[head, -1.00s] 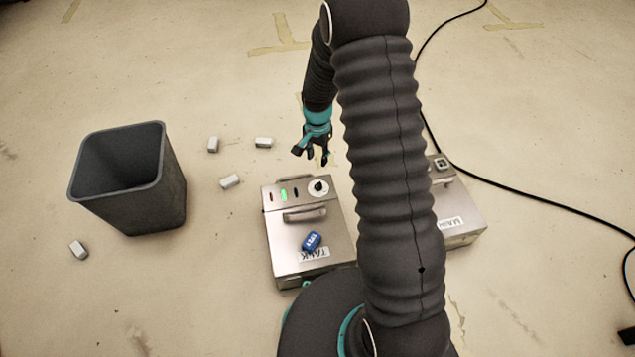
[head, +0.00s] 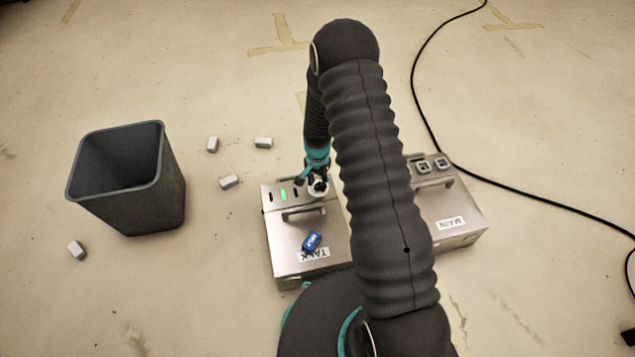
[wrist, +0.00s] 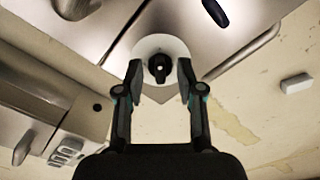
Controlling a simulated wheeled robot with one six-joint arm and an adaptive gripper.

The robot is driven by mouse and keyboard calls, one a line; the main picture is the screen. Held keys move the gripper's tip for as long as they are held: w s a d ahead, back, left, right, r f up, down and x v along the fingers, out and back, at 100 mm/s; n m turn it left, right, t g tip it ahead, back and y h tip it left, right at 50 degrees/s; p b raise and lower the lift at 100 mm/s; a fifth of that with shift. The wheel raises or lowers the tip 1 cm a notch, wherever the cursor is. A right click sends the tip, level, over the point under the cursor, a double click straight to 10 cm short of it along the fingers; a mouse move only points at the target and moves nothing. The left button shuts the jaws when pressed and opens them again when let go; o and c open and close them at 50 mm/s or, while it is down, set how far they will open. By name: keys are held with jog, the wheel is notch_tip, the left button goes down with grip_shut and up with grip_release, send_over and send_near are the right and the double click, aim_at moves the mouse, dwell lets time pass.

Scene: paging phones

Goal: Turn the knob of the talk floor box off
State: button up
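The talk floor box (head: 287,245) is a silver box with a TALK label (head: 318,254), a handle, a lit green indicator (head: 283,195) and dark slots on its panel. Its knob is mostly hidden by my gripper (head: 318,181) in the head view. In the wrist view the black knob (wrist: 160,68) stands on a white round dial (wrist: 155,46). My gripper (wrist: 160,76) is open there, with one fingertip on each side of the knob. I cannot tell whether the fingers touch it.
A blue tagged object (head: 312,240) lies on the talk box. The MAIN box (head: 462,226) stands to its right, partly behind my arm. A dark bin (head: 135,190) and several small white blocks (head: 229,182) are at left. A black cable (head: 520,187) crosses the floor at right.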

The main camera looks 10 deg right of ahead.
jog(key=shift+f, duration=0.1)
grip_shut()
jog(key=shift+n, duration=0.3)
jog(key=n+b, duration=0.2)
jog(key=n, duration=0.1)
jog(key=shift+d+f, duration=0.1)
jog(key=n+b, duration=0.1)
jog(key=n, duration=0.5)
jog(key=shift+d+b, duration=0.1)
jog(key=shift+b, duration=0.2)
jog(key=n+b, duration=0.1)
jog(key=n, duration=0.3)
jog(key=shift+d, duration=0.1)
jog(key=shift+d+n+b, duration=0.1)
jog(key=shift+n+b, duration=0.25)
jog(key=shift+n, duration=1.75)
